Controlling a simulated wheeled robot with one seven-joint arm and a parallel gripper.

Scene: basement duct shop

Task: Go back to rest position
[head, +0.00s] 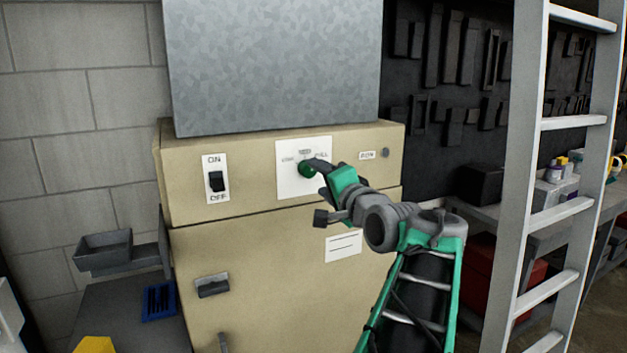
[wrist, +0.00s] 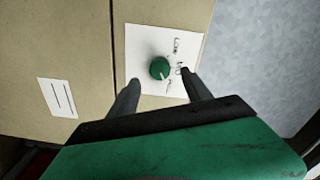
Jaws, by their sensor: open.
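My gripper (head: 318,170) is in front of the beige cabinet (head: 240,260), close to the white dial plate (head: 290,185). A green knob (head: 306,169) sits on that plate and is partly covered by my gripper in the head view. In the wrist view, the knob (wrist: 159,68) shows on its plate (wrist: 140,45) just beyond the two dark fingers. My gripper (wrist: 158,88) is open, with nothing held between its fingers. The knob's white pointer line faces down and right in the wrist view.
An ON/OFF switch (head: 216,181) is left of the dial. A grey metal duct (head: 270,65) rises above the cabinet. A ladder (head: 530,160) stands at right, before a shelf with bottles (head: 555,170). A grey tray (head: 105,250) is at left.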

